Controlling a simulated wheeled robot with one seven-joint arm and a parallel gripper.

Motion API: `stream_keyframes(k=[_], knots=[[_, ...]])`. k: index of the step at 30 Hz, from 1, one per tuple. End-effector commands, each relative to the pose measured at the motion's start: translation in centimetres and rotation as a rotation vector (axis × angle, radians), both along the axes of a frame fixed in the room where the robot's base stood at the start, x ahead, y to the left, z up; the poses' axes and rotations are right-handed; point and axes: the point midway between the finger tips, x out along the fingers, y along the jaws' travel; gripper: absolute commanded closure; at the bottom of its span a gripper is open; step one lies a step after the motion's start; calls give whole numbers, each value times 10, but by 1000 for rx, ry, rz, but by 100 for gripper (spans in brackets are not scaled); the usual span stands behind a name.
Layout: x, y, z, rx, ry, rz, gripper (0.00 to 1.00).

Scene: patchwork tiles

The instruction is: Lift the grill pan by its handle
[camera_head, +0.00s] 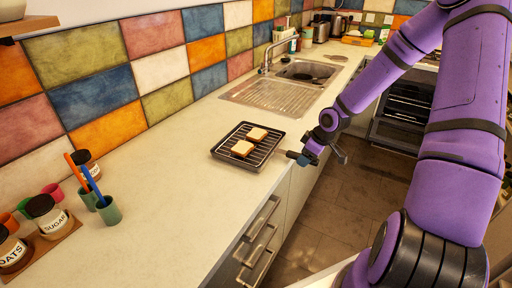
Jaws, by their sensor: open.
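The grill pan (217,152) is a dark rectangular tray with a wire rack. It lies flat on the pale counter near its front edge, with two slices of bread (243,148) on the rack. My gripper (309,157) is at the counter's front edge, just right of the pan. It is open. A short dark piece at the gripper's left side may be the pan's handle or a finger; I cannot tell which. The handle is not clearly visible, and I cannot tell whether it lies between the fingers.
Left on the counter stand labelled jars (47,214) and a green cup (108,210) with brushes or utensils. A sink (303,72) with a drainboard is behind the pan. Drawers (258,243) with bar handles are below the counter. An open oven (405,105) stands at right.

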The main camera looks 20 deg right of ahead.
Motion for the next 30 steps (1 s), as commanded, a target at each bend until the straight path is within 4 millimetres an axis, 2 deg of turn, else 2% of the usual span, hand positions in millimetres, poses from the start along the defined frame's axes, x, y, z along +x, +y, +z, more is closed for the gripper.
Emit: stream_keyframes(k=[4, 13, 14, 21, 30], knots=[[3, 3, -10, -1, 1, 2, 38], [4, 3, -12, 0, 0, 1, 38], [3, 3, -12, 0, 0, 1, 43], [3, 3, -12, -1, 1, 1, 98], [4, 3, -11, 0, -2, 1, 100]])
